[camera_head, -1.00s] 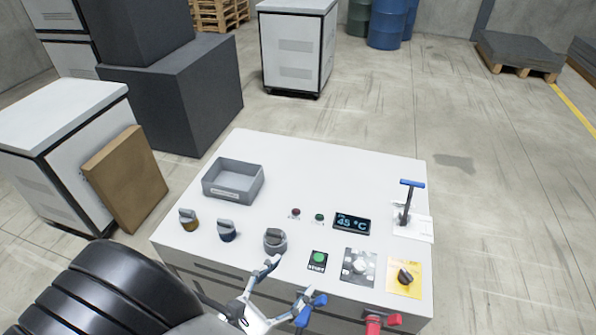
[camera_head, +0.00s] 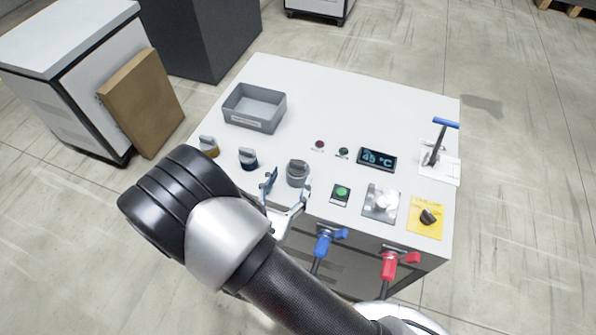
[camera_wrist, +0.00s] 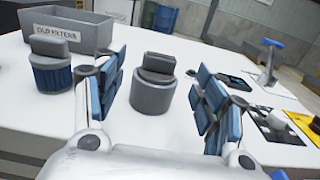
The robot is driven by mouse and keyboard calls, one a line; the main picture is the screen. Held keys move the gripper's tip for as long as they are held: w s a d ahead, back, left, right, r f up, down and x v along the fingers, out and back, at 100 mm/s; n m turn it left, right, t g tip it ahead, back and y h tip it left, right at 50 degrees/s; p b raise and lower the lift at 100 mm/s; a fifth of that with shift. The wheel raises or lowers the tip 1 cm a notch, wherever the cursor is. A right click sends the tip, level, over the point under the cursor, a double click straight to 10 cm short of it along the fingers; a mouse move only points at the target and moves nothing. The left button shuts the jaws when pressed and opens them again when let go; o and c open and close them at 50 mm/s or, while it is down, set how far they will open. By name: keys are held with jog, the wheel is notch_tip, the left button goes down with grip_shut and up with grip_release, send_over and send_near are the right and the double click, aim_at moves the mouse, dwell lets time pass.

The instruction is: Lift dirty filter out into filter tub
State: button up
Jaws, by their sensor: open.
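A grey cylinder with a ridged grip top (camera_head: 298,173), which looks like a dirty filter, stands upright on the white cabinet top. In the wrist view the grey filter (camera_wrist: 155,88) is between my two blue-padded fingers, with a gap on each side. My gripper (camera_head: 287,187) is open at the cabinet's front edge; how far the fingertips reach past the filter is unclear. It also shows in the wrist view (camera_wrist: 158,100). The grey open filter tub (camera_head: 254,122), labelled OLD FILTERS, stands at the back left and looks empty; part of it shows in the wrist view (camera_wrist: 68,29).
A blue-bodied filter (camera_head: 248,158) and an orange-bodied one (camera_head: 209,146) stand left of the grey one. A green button (camera_head: 341,193), a 45 °C display (camera_head: 377,159) and a blue-handled lever (camera_head: 439,143) are to the right. Blue (camera_head: 325,241) and red (camera_head: 398,263) valve handles stick out in front.

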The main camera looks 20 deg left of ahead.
aim_at(297, 165)
jog(key=shift+w+d+r+b, duration=0.15)
jog(key=shift+w+b, duration=0.15)
jog(key=shift+w, duration=1.3)
jog(key=shift+w+d+f+b, duration=0.1)
jog(key=shift+w+b, duration=0.15)
jog(key=shift+w, duration=1.3)
jog(key=c, duration=1.2)
jog(key=shift+r, duration=0.1)
notch_tip(297, 165, up, 20)
jog(key=p, duration=0.5)
jog(key=shift+c, duration=0.6)
